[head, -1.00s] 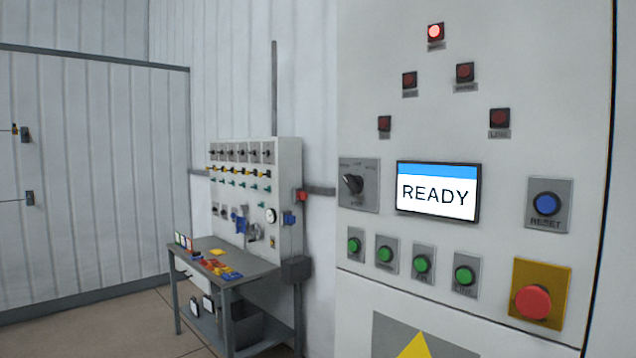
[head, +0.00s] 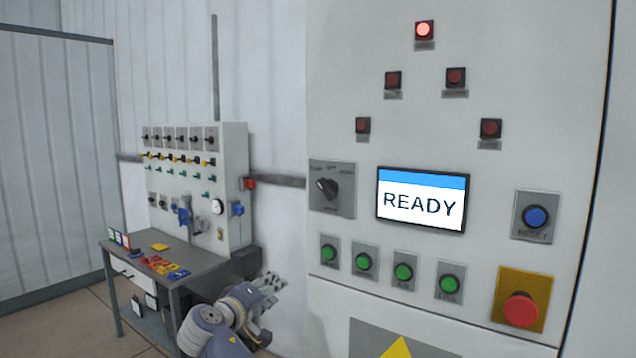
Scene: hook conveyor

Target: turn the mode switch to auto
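The mode switch (head: 327,188) is a black rotary knob on a grey plate at the left of the white control panel (head: 500,75). Its pointer leans toward the upper left. The small labels around it are too blurred to read. My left gripper (head: 279,282) shows at the bottom, below and left of the switch, in front of the wall and clear of the panel buttons. Its fingers point to the upper right and seem empty. How far apart they are is hard to tell. My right gripper is out of view.
Right of the switch is a screen (head: 421,200) reading READY. Below are several green buttons (head: 363,262). A blue reset button (head: 535,217) and a red emergency stop (head: 520,309) are at the right. A workbench (head: 195,266) with a tool board stands at the left.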

